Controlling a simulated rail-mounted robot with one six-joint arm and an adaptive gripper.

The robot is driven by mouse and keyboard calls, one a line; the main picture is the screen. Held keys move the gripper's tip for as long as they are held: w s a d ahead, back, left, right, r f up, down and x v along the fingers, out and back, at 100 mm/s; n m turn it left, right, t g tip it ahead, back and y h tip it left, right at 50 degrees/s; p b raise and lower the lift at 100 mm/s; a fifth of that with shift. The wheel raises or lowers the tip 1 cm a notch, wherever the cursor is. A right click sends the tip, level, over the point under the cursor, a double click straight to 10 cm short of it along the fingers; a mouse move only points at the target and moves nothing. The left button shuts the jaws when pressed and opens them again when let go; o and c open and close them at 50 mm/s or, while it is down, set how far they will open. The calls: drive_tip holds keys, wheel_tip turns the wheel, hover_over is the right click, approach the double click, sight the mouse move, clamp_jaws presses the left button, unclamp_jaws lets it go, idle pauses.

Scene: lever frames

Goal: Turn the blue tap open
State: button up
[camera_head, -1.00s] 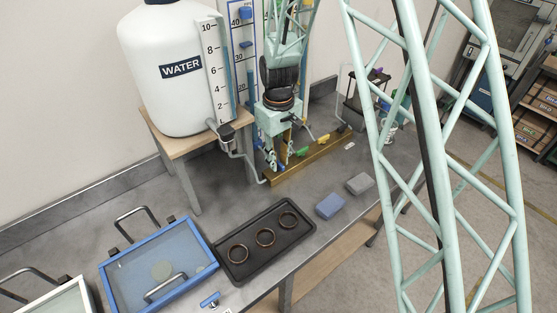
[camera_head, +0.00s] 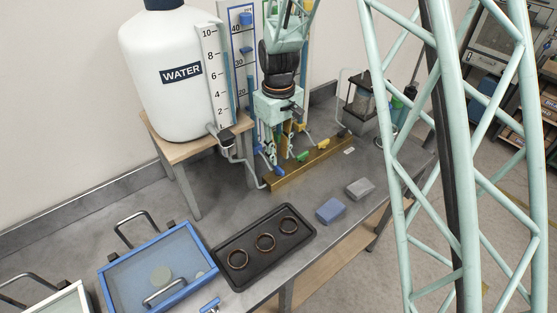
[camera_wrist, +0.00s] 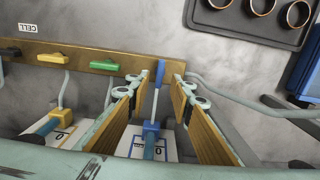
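The blue tap (camera_wrist: 159,78) shows in the wrist view as a long blue handle lying across the brass-coloured bar (camera_wrist: 95,63). My gripper (camera_wrist: 161,78) is open, with one ribbed finger on each side of the blue handle. A gap shows between the handle and each finger. In the head view my gripper (camera_head: 278,155) is low over the left end of the bar (camera_head: 315,166). There it hides much of the blue tap.
A green tap (camera_wrist: 104,65) and a yellow tap (camera_wrist: 50,58) sit along the same bar, left of my gripper in the wrist view. The water tank (camera_head: 175,100) stands on a wooden stand at the left. A black tray (camera_head: 238,250) with rings lies in front.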

wheel_tip(320, 180, up, 7)
drive_tip(key=shift+f, duration=0.2)
idle(0.3)
idle(0.5)
wheel_tip(320, 180, up, 11)
drive_tip(key=m+t+b, duration=0.1)
drive_tip(key=m+b, duration=0.1)
hover_over(280, 169)
drive_tip(key=s+d, duration=0.6)
drive_tip(key=s+d+r+m+b, duration=0.1)
drive_tip(key=s+d+r+m, duration=0.1)
drive_tip(key=s+d+r, duration=0.55)
drive_tip(key=s+d+r+m+t+b, duration=0.1)
drive_tip(key=s+d, duration=0.2)
drive_tip(key=s, duration=1)
drive_tip(key=s+d+r+m+t+b, duration=0.1)
drive_tip(key=s+d+m+t+b, duration=0.1)
drive_tip(key=s, duration=1.2)
drive_tip(key=shift+s+d+r+m, duration=0.25)
drive_tip(key=shift+d+r+m, duration=0.1)
drive_tip(key=shift+d, duration=0.3)
